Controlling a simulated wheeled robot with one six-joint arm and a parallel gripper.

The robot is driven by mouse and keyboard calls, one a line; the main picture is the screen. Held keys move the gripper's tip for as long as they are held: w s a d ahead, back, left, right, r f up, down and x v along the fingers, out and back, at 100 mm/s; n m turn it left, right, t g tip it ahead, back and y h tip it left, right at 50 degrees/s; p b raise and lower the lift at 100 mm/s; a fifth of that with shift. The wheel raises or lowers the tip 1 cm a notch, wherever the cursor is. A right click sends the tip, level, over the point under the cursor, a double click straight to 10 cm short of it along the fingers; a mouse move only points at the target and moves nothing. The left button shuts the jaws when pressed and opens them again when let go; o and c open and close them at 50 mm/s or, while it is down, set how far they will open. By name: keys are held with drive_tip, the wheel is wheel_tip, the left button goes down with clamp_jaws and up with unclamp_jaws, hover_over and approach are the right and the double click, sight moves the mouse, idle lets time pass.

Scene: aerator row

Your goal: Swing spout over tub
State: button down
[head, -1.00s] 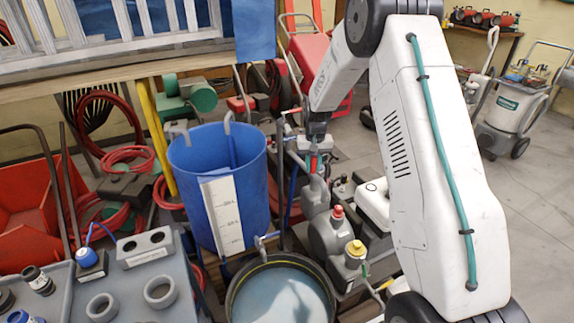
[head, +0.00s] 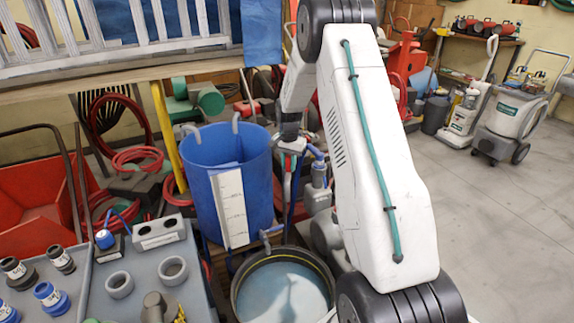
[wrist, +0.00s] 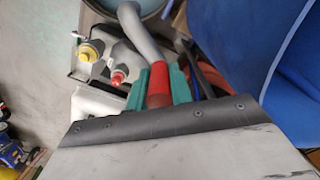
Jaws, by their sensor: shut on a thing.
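My gripper (wrist: 158,85), with green fingers, is shut on the red sleeve (wrist: 158,90) of a grey spout pipe. In the wrist view the grey pipe (wrist: 138,35) runs from the sleeve up and left toward the rim of a round tub (wrist: 152,8). In the head view my gripper (head: 291,152) is just right of a blue barrel (head: 212,205) with a white scale strip. The round dark-rimmed tub (head: 238,292) of pale liquid stands in front of the barrel. The spout's outlet is hard to make out, so I cannot tell whether it is over the tub.
Left of the barrel is a grey table (head: 190,268) with rings and blue-capped fittings. A pump unit with yellow (wrist: 89,51) and red (wrist: 118,77) caps stands left of the spout in the wrist view. The floor (head: 490,240) to the right is open.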

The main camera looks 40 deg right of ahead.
drive_tip(key=shift+w+a, duration=0.1)
drive_tip(key=shift+a, duration=0.05)
drive_tip(key=c, duration=1.3)
unclamp_jaws()
drive_tip(key=shift+a, duration=0.15)
drive_tip(key=shift+o, duration=0.2)
drive_tip(key=shift+r, duration=0.15)
wheel_tip(320, 180, up, 8)
drive_tip(key=shift+f, duration=0.2)
